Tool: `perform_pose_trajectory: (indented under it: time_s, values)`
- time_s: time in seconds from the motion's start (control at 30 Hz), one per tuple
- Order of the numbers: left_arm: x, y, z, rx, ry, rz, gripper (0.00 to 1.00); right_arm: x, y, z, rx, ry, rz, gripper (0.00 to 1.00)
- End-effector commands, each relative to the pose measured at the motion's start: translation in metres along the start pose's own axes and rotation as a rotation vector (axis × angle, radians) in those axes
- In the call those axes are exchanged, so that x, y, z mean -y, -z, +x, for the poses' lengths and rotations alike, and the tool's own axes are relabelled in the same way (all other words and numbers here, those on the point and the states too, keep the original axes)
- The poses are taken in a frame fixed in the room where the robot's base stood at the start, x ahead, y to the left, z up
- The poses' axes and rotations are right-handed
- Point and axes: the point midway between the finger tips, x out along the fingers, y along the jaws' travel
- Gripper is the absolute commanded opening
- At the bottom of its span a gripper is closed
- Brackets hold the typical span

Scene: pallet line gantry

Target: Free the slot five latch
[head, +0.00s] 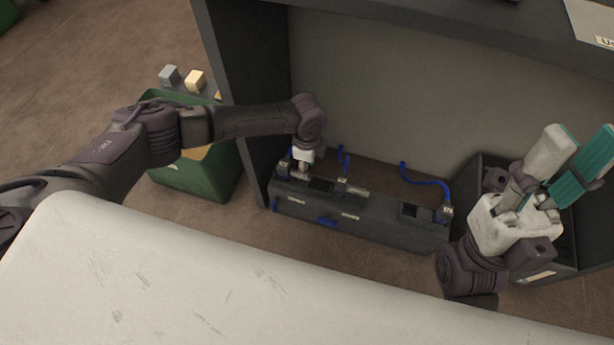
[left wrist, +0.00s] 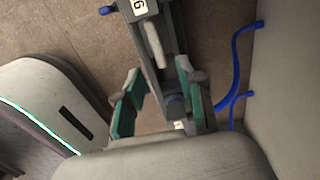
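A long dark slotted unit (head: 385,222) stands on the floor in the bay, with small pale labels, dark openings and blue cables. In the left wrist view it runs down the middle, with a numbered label (left wrist: 139,6) at the top and a pale bar (left wrist: 155,45) along it. I cannot tell which part is the slot five latch. My left gripper (head: 302,170) is over the unit's left end. In the left wrist view its teal-padded fingers (left wrist: 163,85) are apart, around part of the unit. My right gripper (head: 570,160) is open and empty at the right.
A green bin (head: 205,175) with blocks near it stands at the left, outside the bay's side panel (head: 230,75). A dark open box (head: 550,265) is at the right, behind my right gripper. Blue cables (head: 425,180) loop behind the unit.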

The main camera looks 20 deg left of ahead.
Motion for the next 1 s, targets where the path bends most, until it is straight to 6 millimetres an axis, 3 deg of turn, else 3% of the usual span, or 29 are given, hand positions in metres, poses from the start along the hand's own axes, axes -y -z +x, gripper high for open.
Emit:
perform_pose_trajectory:
  time_s: [0.03,0.1,0.23,0.67,0.9,1.0]
  values:
    - [0.0,0.0,0.015,0.0,0.0,-0.001,0.39,0.0,-0.002,-0.01,0.001,0.0,0.0,0.4]
    - [0.001,0.0,0.026,0.001,0.001,-0.001,0.39,0.0,-0.003,-0.015,0.001,0.0,0.0,0.4]
    - [0.001,0.0,0.04,0.0,0.002,0.0,0.39,-0.001,-0.005,-0.011,-0.023,0.009,-0.004,0.4]
    - [0.001,0.0,0.048,-0.001,0.002,0.0,0.39,0.0,-0.006,-0.007,-0.033,0.015,-0.005,0.4]
    - [0.001,0.0,0.048,-0.001,0.002,0.0,0.0,0.0,-0.006,-0.007,-0.034,0.016,-0.005,0.4]
    - [0.001,0.0,0.048,-0.001,0.002,0.0,0.0,0.0,-0.006,-0.007,-0.034,0.016,-0.005,0.4]
